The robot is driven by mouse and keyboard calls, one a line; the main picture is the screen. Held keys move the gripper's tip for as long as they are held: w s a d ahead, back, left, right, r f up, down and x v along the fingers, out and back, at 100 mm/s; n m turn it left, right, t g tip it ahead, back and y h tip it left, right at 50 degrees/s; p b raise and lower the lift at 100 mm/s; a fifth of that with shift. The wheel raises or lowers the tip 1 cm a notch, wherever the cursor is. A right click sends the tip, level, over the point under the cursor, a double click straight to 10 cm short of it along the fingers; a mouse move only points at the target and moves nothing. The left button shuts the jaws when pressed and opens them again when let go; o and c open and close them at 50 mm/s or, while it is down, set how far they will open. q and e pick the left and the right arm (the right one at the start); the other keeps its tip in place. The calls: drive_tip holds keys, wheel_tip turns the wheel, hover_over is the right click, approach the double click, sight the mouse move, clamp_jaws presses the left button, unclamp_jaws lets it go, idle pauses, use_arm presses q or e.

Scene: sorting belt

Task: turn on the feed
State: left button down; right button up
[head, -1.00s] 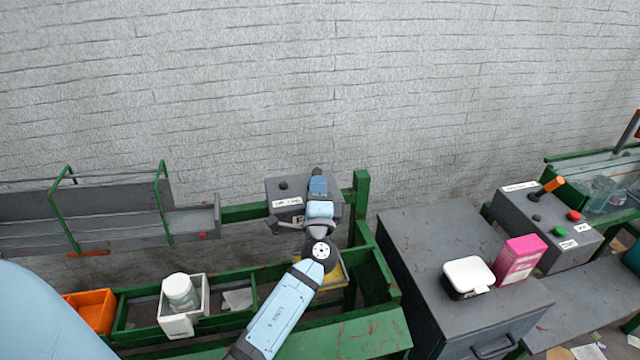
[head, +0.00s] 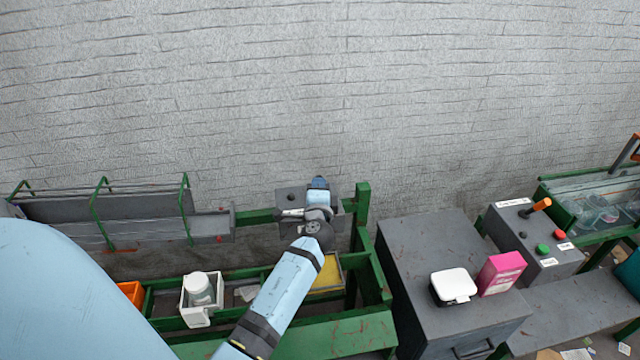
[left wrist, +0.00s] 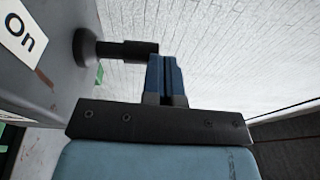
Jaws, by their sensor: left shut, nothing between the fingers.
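A grey control box (head: 283,197) stands on the green frame at centre, with a black knob on top and a white label, partly hidden by my left arm. In the left wrist view, a grey box face (left wrist: 60,75) carries an "On" label (left wrist: 20,32) and a black lever (left wrist: 125,49) sticking out sideways. My left gripper (head: 318,183) is at the box's right part in the head view. Its blue fingers (left wrist: 166,75) are shut and empty, close beside the lever's free end; I cannot tell whether they touch it. My right gripper is not in view.
A grey cabinet (head: 425,250) at right holds a white box (head: 453,286) and a pink box (head: 501,273). Another control box (head: 515,240) has an orange-handled lever and red and green buttons. A white bin (head: 196,316) with a jar sits in the green frame at left.

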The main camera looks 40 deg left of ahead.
sight(316, 176)
use_arm(q)
drive_tip(key=shift+b+x, duration=0.65)
drive_tip(key=shift+x, duration=0.55)
drive_tip(key=shift+a+r, duration=0.15)
drive_tip(key=shift+a, duration=0.3)
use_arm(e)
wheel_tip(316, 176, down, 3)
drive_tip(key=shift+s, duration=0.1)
use_arm(q)
drive_tip(key=shift+r, duration=0.2)
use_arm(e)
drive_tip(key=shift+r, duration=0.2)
use_arm(q)
drive_tip(key=shift+a, duration=0.1)
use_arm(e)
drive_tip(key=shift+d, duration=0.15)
